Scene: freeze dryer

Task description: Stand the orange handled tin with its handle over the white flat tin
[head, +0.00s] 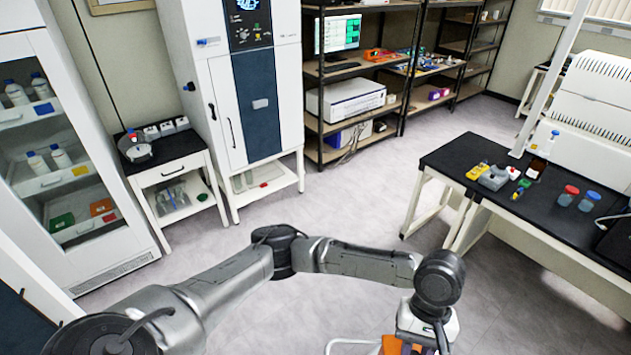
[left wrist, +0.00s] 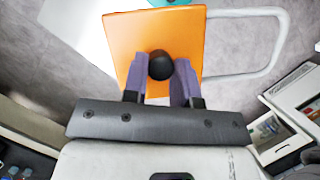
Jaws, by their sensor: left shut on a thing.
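The orange handled tin (left wrist: 125,35) fills the upper middle of the left wrist view as a square orange face with a black knob (left wrist: 161,65). Its pale loop handle (left wrist: 277,45) sticks out to the right. My left gripper (left wrist: 160,78) is shut on the black knob between its two purple-grey fingers. In the head view a bit of the orange tin (head: 395,346) shows at the bottom edge under my left wrist, with part of its handle to the left. The floor shows beyond it. My right gripper is not in view.
A black-topped bench (head: 465,154) at the right holds small items and red- and blue-capped jars. A small side table (head: 170,152), a tall white freeze dryer (head: 215,75) and shelves (head: 400,95) stand behind. The grey floor between is clear.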

